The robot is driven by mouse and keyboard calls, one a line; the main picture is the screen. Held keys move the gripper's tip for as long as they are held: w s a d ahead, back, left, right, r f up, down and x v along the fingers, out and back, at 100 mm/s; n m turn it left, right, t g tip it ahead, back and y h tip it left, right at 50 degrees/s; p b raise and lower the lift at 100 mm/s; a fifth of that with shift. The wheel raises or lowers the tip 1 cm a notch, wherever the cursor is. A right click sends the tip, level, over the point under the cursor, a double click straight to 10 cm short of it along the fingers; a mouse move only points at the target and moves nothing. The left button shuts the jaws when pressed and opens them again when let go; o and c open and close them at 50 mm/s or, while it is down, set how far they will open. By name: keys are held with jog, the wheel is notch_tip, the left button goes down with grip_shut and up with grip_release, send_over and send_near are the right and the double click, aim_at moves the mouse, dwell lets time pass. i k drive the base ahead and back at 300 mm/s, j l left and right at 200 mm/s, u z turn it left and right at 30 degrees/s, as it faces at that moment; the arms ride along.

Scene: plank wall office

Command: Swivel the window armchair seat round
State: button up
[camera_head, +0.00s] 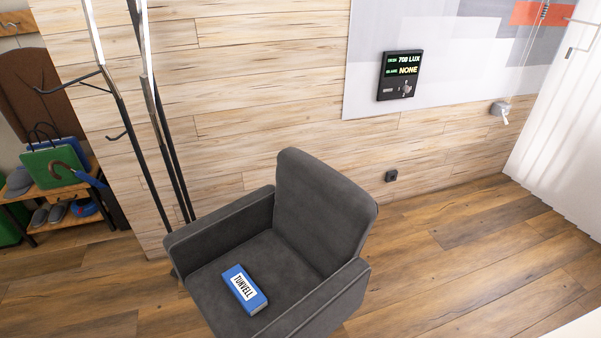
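The dark grey armchair (325,212) stands on the wood floor close to the plank wall. Its backrest is at the upper right of the seat, towards the wall, and the seat (205,288) opens towards the lower left. An armrest (222,222) runs along the far left side and another (325,305) along the near right side. A blue box or book (244,289) with a white label reading "TUNVELL" lies on the seat. The chair's base is hidden. My gripper is not in view.
A black coat stand (165,140) stands behind the chair's left armrest. A shelf (60,225) with bags and shoes is at far left. A wall panel (399,76) reads "700 LUX" and "NONE". White curtains (560,130) hang at right. Floor right of the chair is clear.

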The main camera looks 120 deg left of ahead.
aim_at(300, 239)
jog(key=u, duration=3.65)
jog(key=i+j, duration=0.2)
jog(key=j, duration=0.3)
jog(key=i+j+u, duration=0.1)
jog(key=i+j, duration=0.15)
jog(key=j, duration=0.2)
jog(key=i+j, duration=0.2)
jog(key=j, duration=0.3)
jog(key=i+j+u, duration=0.1)
jog(key=i+j, duration=0.15)
jog(key=j, duration=0.2)
jog(key=i+j+u, duration=0.1)
jog(key=i+j, duration=0.15)
jog(key=j, duration=0.2)
jog(key=i+j, duration=0.25)
jog(key=j, duration=0.15)
jog(key=i+j, duration=0.2)
jog(key=i, duration=0.2)
jog(key=i+j+u, duration=0.15)
jog(key=i, duration=0.25)
jog(key=i+j, duration=0.2)
jog(key=i, duration=0.25)
jog(key=j+u, duration=0.05)
